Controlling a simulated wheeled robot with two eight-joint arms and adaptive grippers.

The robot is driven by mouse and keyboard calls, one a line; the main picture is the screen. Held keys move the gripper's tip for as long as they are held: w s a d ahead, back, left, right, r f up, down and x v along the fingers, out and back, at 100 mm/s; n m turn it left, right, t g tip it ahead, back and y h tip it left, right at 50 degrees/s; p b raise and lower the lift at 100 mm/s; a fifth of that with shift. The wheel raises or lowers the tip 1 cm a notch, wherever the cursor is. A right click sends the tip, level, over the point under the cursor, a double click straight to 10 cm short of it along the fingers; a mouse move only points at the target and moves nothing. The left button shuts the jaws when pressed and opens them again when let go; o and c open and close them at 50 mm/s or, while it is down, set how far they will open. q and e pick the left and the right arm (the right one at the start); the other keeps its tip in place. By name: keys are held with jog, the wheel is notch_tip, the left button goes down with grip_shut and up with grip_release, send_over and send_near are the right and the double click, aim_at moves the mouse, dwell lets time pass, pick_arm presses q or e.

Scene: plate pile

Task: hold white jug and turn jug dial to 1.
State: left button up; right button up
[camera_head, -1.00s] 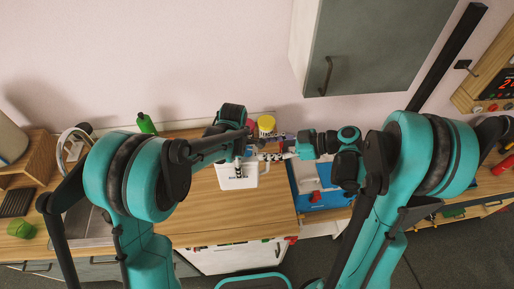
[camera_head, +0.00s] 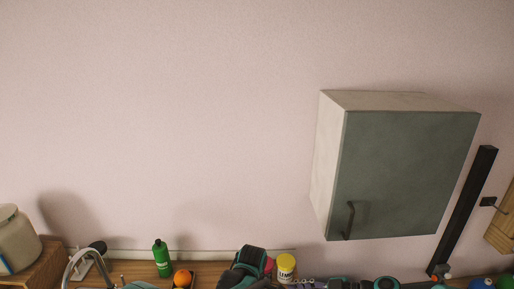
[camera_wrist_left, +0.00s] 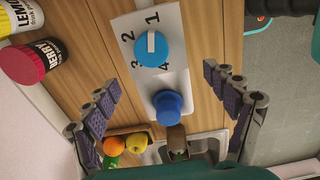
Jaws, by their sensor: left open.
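The white jug (camera_wrist_left: 170,85) shows in the left wrist view, over the wooden counter. On it are a blue dial (camera_wrist_left: 153,59) with a white pointer mark and the numbers 1 to 4. The mark points towards the 1. A round blue knob or cap (camera_wrist_left: 168,104) stands further down the same white face. My left gripper (camera_wrist_left: 165,82) is open, with one finger on each side of the jug and visible gaps to it. In the head view the jug is out of frame. My right gripper's fingers are not visible in either view.
A yellow-lidded lemon container (camera_head: 286,268), a green bottle (camera_head: 162,258) and an orange (camera_head: 183,278) stand along the back. A berry container (camera_wrist_left: 32,62) lies left in the wrist view, a fruit tray (camera_wrist_left: 150,155) below. A grey-green cabinet (camera_head: 400,170) hangs on the wall.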

pick_arm(q)
notch_tip(320, 180, up, 12)
jog(key=f, duration=0.1)
jog(key=s+a+f+m+t+b, duration=0.7)
jog(key=s+a+f+m+b, duration=0.8)
jog(key=b, duration=0.7)
jog(key=shift+s+a+f+m+b, duration=0.4)
jog(key=shift+a+f+m, duration=0.9)
jog(key=shift+a+f, duration=0.3)
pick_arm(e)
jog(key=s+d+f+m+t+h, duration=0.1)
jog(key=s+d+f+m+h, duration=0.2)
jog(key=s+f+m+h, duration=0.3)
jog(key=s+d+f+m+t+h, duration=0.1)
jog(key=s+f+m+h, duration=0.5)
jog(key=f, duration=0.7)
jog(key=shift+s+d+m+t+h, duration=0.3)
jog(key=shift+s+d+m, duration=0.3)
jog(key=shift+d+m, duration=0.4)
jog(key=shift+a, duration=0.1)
